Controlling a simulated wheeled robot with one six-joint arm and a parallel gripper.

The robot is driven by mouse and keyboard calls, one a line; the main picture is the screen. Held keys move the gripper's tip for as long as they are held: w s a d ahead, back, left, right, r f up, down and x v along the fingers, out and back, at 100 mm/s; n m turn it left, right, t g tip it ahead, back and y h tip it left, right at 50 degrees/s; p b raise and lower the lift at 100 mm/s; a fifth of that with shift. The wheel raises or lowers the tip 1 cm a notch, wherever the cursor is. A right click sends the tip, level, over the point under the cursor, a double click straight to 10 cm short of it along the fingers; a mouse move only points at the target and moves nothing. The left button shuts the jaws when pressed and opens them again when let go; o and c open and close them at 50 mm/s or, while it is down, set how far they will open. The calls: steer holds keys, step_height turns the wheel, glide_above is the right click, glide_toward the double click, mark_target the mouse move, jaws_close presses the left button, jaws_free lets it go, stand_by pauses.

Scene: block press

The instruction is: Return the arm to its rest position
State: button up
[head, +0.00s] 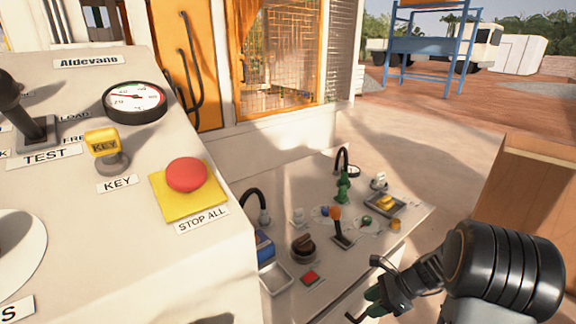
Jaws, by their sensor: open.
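My gripper (374,299) is at the lower right, at the front edge of the low grey bench (330,262). Its dark fingers, with green parts near the tips, are apart and I see nothing held between them. My black arm (505,268) reaches in from the right edge of the view. The rest position itself is not marked in view.
A control console (130,210) with a yellow key (103,143), red stop button (187,175) and gauge (135,101) fills the left. The bench carries a green tap (343,186), an orange-topped lever (335,220) and a small tray (385,205). A wooden box (530,190) stands at right.

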steer(key=s+a+r+n+t+h+p, duration=0.1)
steer(key=s+a+r+n+h+p, duration=0.1)
steer(key=r+n, duration=0.5)
steer(key=s+a+r+n+t+h+p, duration=0.1)
steer(key=s+r+n+p, duration=0.4)
steer(key=r, duration=0.9)
steer(key=s+a+r+n+t+h+p, duration=0.1)
steer(key=s+a+r+n+h+p, duration=0.2)
steer(key=r, duration=0.7)
steer(key=n+h+p, duration=0.2)
steer(key=n+p, duration=0.2)
steer(key=n, duration=0.1)
steer(key=shift+s+a+r+n+h, duration=0.2)
steer(key=shift+s+a+n+h, duration=0.1)
steer(key=shift+a+n, duration=0.1)
